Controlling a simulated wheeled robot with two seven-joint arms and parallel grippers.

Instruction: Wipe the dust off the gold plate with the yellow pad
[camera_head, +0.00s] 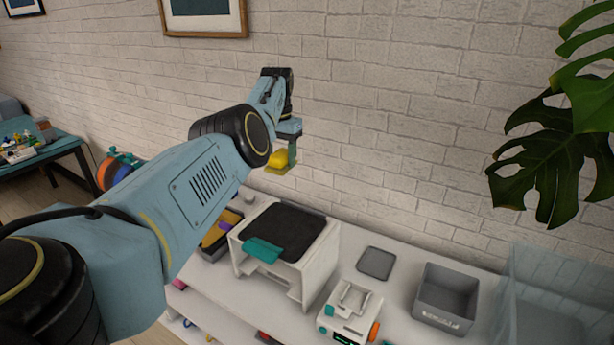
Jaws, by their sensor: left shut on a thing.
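My left gripper (290,150) is shut on the yellow pad (280,158), a yellow block with a flat olive-yellow underside. It holds the pad in the air in front of the brick wall, above the back of the white bench. A gold-orange surface (216,238) with a purple patch lies in a dark frame at the left of the bench, partly hidden by my left arm. I cannot tell for certain if it is the gold plate, and dust on it cannot be made out. My right gripper is not in view.
A white box-like machine (296,270) with a dark top and teal front tab stands on the white bench (405,270). To its right are a grey flat square (376,263), a small white device (335,327), a grey bin (445,310) and a clear case (560,300). Leaves hang at upper right.

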